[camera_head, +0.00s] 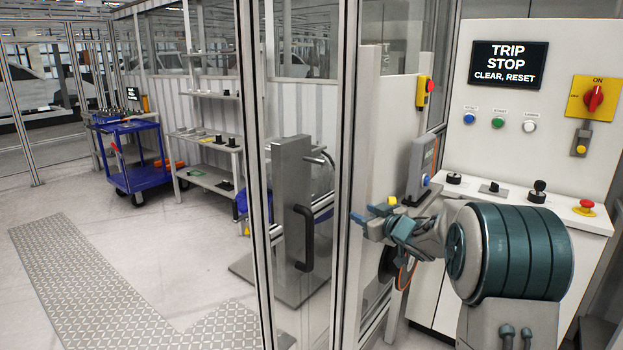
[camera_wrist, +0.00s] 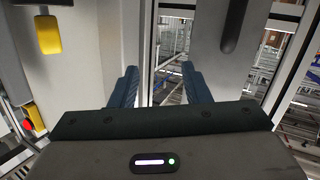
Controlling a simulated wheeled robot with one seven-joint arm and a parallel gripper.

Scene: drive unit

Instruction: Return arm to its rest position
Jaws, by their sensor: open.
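My gripper (camera_head: 372,217) is stretched out to the left in the head view, in front of the glass-and-metal enclosure frame and left of the control cabinet (camera_head: 460,265). In the wrist view my gripper (camera_wrist: 162,82) has its two dark blue fingers apart with nothing held between them. Behind the gap are a metal post and a blurred, grated area.
The cabinet panel (camera_head: 560,60) reads "TRIP STOP CLEAR, RESET" and has a red rotary switch (camera_head: 593,98). A red emergency button (camera_head: 586,206) sits on its ledge. A door handle (camera_head: 304,238) stands left. A blue cart (camera_head: 135,160) is farther back; the left floor is clear.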

